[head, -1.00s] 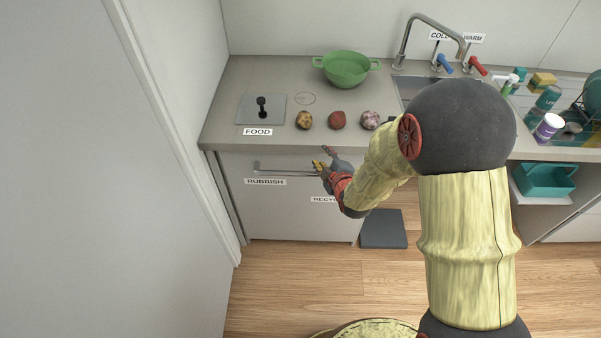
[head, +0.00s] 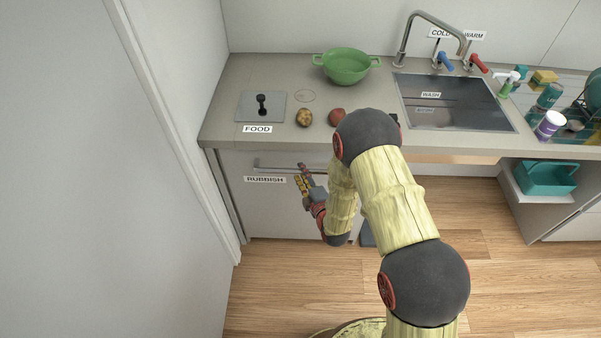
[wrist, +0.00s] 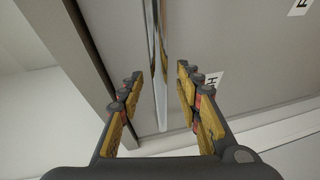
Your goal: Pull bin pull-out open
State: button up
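The bin pull-out (head: 270,213) is a pale grey front under the counter, with a RUBBISH label (head: 265,180). It looks closed, flush below the counter edge. Its handle (head: 275,168) is a horizontal metal bar near the top; my arm hides its right part. My gripper (head: 303,175) is at the front, near the handle. In the wrist view, the handle bar (wrist: 158,75) runs lengthwise between the two open fingers of my gripper (wrist: 157,90), apart from both. I cannot tell how deep the bar sits between the fingers.
The counter (head: 222,120) above holds a FOOD lid (head: 252,106), a green pot (head: 346,67), a potato (head: 304,118) and a red vegetable (head: 337,117). A wall (head: 110,180) stands close on the left. The wooden floor (head: 500,270) is clear at right.

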jog(key=shift+x, duration=1.05)
jog(key=shift+c, duration=1.2)
grip_shut()
jog(key=shift+f, duration=0.1)
